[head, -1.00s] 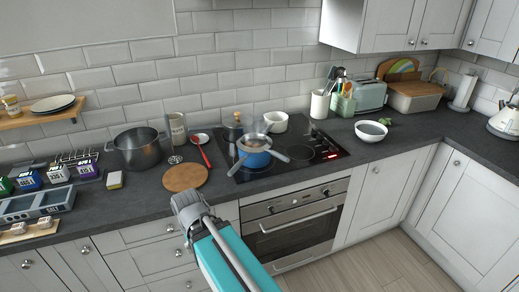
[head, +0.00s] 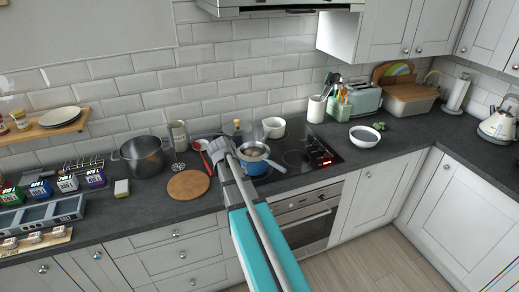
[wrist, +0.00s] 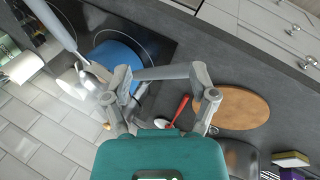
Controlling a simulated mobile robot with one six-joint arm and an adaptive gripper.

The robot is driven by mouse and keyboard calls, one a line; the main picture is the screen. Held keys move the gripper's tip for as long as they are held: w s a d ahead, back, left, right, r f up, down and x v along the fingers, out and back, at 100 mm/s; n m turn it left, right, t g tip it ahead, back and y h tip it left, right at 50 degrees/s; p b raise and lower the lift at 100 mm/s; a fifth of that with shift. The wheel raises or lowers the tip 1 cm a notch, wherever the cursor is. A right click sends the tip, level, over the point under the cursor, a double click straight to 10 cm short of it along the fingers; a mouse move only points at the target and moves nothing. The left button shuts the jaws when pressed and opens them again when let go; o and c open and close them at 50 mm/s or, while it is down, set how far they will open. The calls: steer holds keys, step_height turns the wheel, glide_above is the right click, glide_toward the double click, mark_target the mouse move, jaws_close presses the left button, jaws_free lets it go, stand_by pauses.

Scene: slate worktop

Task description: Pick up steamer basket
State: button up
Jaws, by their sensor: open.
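A blue pan (head: 258,167) stands on the hob, with a round light-rimmed vessel, apparently the steamer basket (head: 253,151), set in its top. Its details are too small to be sure. In the wrist view the blue pan (wrist: 122,62) is at upper left, and a grey handle (wrist: 160,73) runs from it across the space between my fingers. I cannot tell whether that handle belongs to the pan or the basket. My gripper (head: 222,148) is just left of the pan; in the wrist view its fingers (wrist: 160,88) are apart and hold nothing.
A round wooden board (head: 188,185), a red-handled spoon (head: 206,160) and a steel pot (head: 142,156) are to the left. A dark-lidded pot (head: 237,132) and a white pot (head: 274,127) stand behind the pan. The hob's right side (head: 310,155) is clear.

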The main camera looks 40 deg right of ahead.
steer(key=h+p, duration=0.2)
steer(key=p, duration=0.2)
glide_toward(271, 162)
steer(key=v, duration=0.2)
steer(key=shift+r+n, duration=0.25)
steer(key=shift+n, duration=0.05)
steer(key=shift+w+f+b, duration=0.1)
steer(key=shift+b, duration=0.2)
steer(key=shift+b+x, duration=3.55)
steer(key=shift+x, duration=0.65)
steer(key=shift+f, duration=0.1)
steer(key=b+x, duration=0.3)
steer(key=shift+f, duration=0.15)
steer(key=shift+b+x, duration=0.75)
steer(key=shift+x, duration=0.15)
